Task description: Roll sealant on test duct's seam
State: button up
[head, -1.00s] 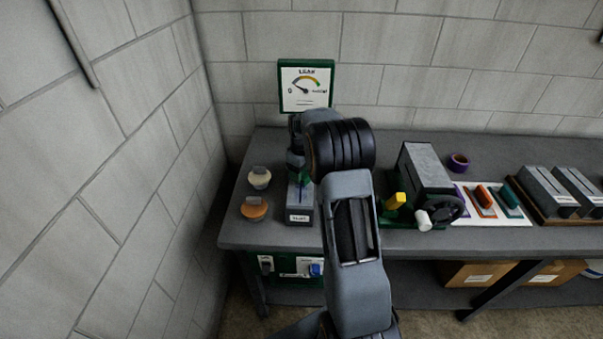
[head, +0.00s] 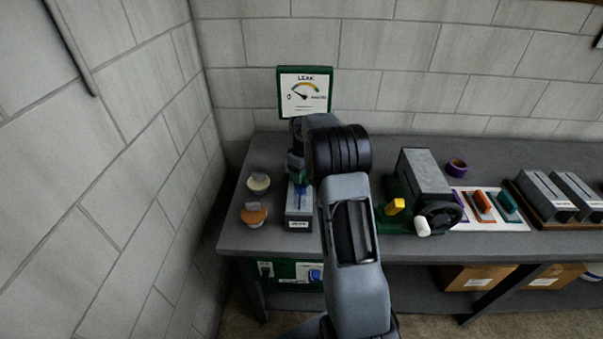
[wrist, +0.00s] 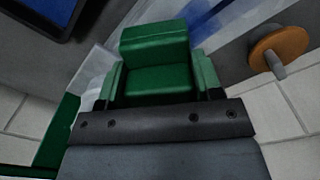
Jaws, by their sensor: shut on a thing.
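The test duct (head: 298,222) is a grey box with a white label on its front, standing at the left of the bench. A blue strip (head: 301,197) runs along its top; it also shows in the wrist view (wrist: 222,22). My gripper (head: 297,174) is over the far part of the duct, partly hidden by my arm. In the wrist view it is shut on a green block-shaped tool (wrist: 155,65), directly above the duct top. The tool's working end is hidden, so I cannot tell whether it touches the strip.
A cream knobbed disc (head: 258,183) and an orange one (head: 253,215) sit left of the duct. A leak gauge (head: 305,92) stands behind. Right of my arm are a cranked machine (head: 425,180), a purple ring (head: 457,168) and a white mat (head: 490,222) with coloured tools.

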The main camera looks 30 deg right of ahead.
jog(key=shift+s+a, duration=0.65)
jog(key=shift+s+a+f+b, duration=0.1)
jog(key=shift+s+a+b, duration=0.7)
jog(key=shift+s, duration=0.85)
jog(key=shift+s+a+f+b, duration=0.1)
jog(key=shift+s+a+b, duration=0.35)
jog(key=shift+s+a, duration=0.85)
jog(key=shift+s+a+f+b, duration=0.1)
jog(key=shift+s+a+b, duration=0.5)
jog(key=shift+s, duration=1.35)
jog(key=shift+r, duration=0.1)
notch_tip(320, 180, up, 6)
jog(key=p, duration=0.4)
jog(key=shift+w+p, duration=0.1)
jog(key=shift+p, duration=0.2)
jog(key=shift+r+p, duration=1.05)
jog(key=shift+r, duration=0.45)
